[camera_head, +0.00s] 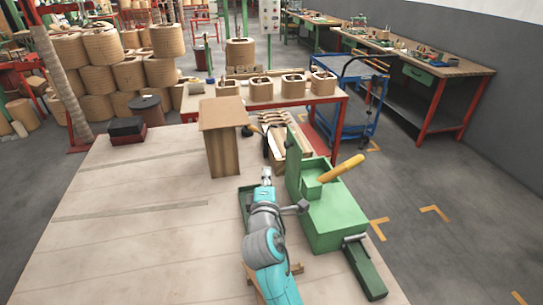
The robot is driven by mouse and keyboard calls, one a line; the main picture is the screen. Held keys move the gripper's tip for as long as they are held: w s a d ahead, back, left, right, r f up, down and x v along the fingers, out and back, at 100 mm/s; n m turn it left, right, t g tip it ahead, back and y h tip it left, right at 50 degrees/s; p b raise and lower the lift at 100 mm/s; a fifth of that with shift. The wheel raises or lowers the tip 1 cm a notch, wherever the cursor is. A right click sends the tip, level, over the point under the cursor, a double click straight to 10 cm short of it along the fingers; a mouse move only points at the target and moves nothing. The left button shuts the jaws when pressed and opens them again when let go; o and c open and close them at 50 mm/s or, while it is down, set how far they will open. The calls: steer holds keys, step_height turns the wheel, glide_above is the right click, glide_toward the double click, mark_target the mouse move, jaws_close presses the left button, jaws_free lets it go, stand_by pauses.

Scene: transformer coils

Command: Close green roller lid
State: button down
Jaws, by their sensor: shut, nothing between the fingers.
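A green machine (331,222) sits on the wooden table toward the right. A tall green plate (293,164) stands upright at its far left, and a yellow handle (341,168) slants up to the right from its top. I cannot tell for sure which green part is the roller lid. My teal arm reaches forward along the machine's left side. My gripper (266,174) is shut and empty, just left of the upright plate. I cannot tell whether it touches the machine. My arm hides part of the machine's left side and base.
A brown box-like stand (222,141) is left of my gripper, with a dark box (127,130) farther left. Wooden pieces (276,125) lie beyond the gripper. A red-framed bench with coils (262,89) and a blue cart (356,104) stand behind. The table's left part is clear.

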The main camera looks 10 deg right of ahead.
mark_target(286, 147)
steer(key=w+d, duration=0.6)
steer(key=w, duration=0.3)
steer(key=shift+w+d+r, duration=0.15)
steer(key=shift+w+r, duration=0.1)
steer(key=shift+w, duration=0.1)
steer(key=shift+d+r, duration=0.1)
steer(key=shift+d, duration=0.05)
steer(key=shift+d+r+m, duration=0.25)
steer(key=shift+d+m, duration=0.45)
steer(key=shift+d, duration=0.05)
steer(key=d+f+m+g+y, duration=0.2)
steer(key=d+m, duration=0.7)
steer(key=d, duration=0.2)
steer(key=shift+d+f, duration=0.35)
steer(key=shift+d, duration=0.05)
